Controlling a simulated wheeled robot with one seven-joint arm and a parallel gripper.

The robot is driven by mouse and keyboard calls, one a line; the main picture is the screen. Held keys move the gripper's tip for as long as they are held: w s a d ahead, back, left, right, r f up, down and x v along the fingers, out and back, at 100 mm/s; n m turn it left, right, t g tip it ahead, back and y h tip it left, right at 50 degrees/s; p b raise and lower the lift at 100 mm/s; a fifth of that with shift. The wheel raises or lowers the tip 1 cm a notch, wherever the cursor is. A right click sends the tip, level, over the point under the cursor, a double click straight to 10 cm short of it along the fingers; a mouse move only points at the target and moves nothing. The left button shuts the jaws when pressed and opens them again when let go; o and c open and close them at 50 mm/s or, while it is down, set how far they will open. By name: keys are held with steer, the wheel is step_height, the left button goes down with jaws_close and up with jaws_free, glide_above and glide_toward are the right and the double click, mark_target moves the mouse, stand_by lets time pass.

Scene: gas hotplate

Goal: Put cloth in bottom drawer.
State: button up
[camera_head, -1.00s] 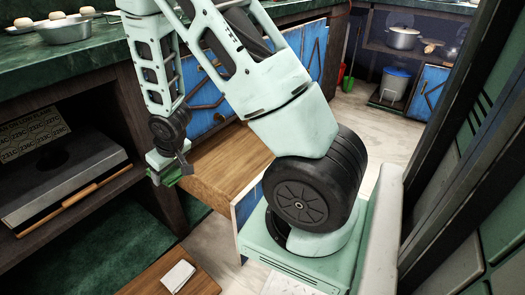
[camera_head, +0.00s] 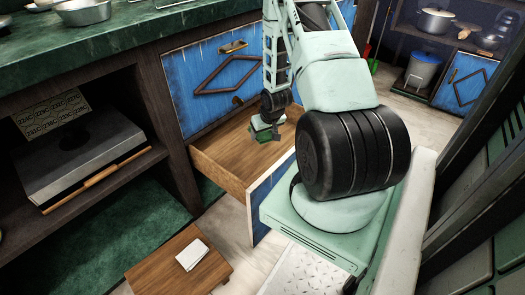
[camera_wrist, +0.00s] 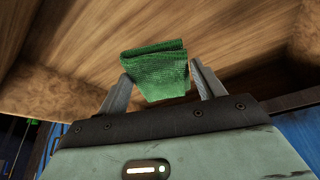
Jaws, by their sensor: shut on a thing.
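The green folded cloth (camera_wrist: 155,70) is held between the two fingers of my gripper (camera_wrist: 158,88) in the wrist view. In the head view my gripper (camera_head: 267,130) is over the open bottom drawer (camera_head: 215,178), with a bit of the green cloth (camera_head: 263,136) showing under it. The drawer's wooden floor and sides fill the background of the wrist view. The drawer is pulled out, and its blue front is partly hidden by my base and arm. I cannot tell whether the cloth touches the drawer floor.
A small wooden stool (camera_head: 160,262) with a white folded cloth (camera_head: 192,255) stands on the floor in front. A blue cabinet front (camera_head: 205,85) rises behind the drawer. An open shelf with a metal appliance (camera_head: 85,155) is at left, below the green countertop (camera_head: 110,45).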

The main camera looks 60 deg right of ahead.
mark_target(262, 151)
step_height(262, 151, down, 8)
steer(key=shift+r+b, duration=0.15)
steer(key=shift+b, duration=1.1)
steer(key=o, duration=0.9)
